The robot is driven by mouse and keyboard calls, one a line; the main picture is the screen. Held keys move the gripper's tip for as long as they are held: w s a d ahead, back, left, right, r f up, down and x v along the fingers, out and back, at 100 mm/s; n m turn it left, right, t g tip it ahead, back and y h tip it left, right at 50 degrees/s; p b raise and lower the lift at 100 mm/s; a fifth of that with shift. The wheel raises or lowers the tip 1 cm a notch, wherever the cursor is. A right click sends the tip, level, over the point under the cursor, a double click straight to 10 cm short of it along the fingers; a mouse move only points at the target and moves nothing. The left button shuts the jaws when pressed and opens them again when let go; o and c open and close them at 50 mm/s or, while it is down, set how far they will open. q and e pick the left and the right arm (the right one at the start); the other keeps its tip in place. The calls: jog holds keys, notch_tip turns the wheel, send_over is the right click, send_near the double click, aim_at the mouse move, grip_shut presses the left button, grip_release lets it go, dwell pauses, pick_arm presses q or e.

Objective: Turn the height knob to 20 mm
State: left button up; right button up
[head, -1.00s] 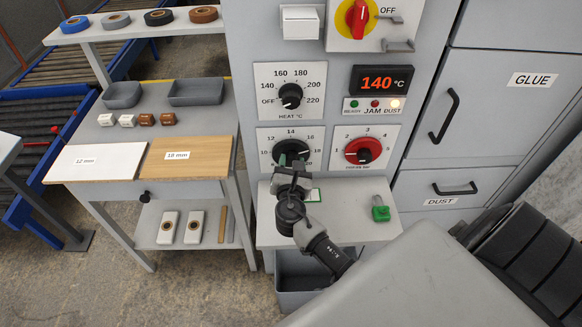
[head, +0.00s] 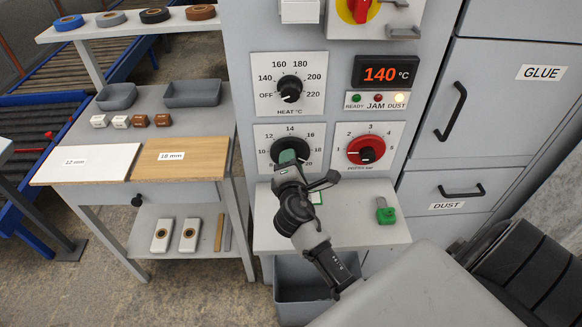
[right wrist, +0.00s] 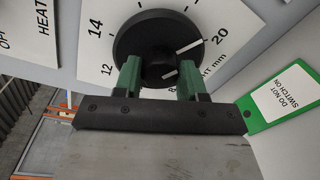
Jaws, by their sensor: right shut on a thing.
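The height knob (head: 279,146) is a black round dial on a white plate at the front of the grey machine. It also fills the top of the right wrist view (right wrist: 140,37). My right gripper (head: 287,156) is shut on the knob's raised grip, with one green finger on each side in the right wrist view (right wrist: 160,76). There, the white line on the dial points toward the 20 mark (right wrist: 216,37). The gripper hides part of the dial and its lower scale in the head view. My left gripper is not in view.
The heat knob (head: 290,88) is just above, and a red knob (head: 358,150) is to the right. A ledge (head: 345,230) below holds a green object (head: 385,214). A grey bin (head: 290,292) is underneath.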

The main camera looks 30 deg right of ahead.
jog(key=shift+f+m+b, duration=0.15)
jog(key=shift+m+b, duration=0.35)
jog(key=shift+m, duration=0.7)
jog(key=o, duration=0.9)
jog(key=b+v, duration=0.2)
jog(key=v, duration=0.9)
jog(key=shift+d, duration=0.1)
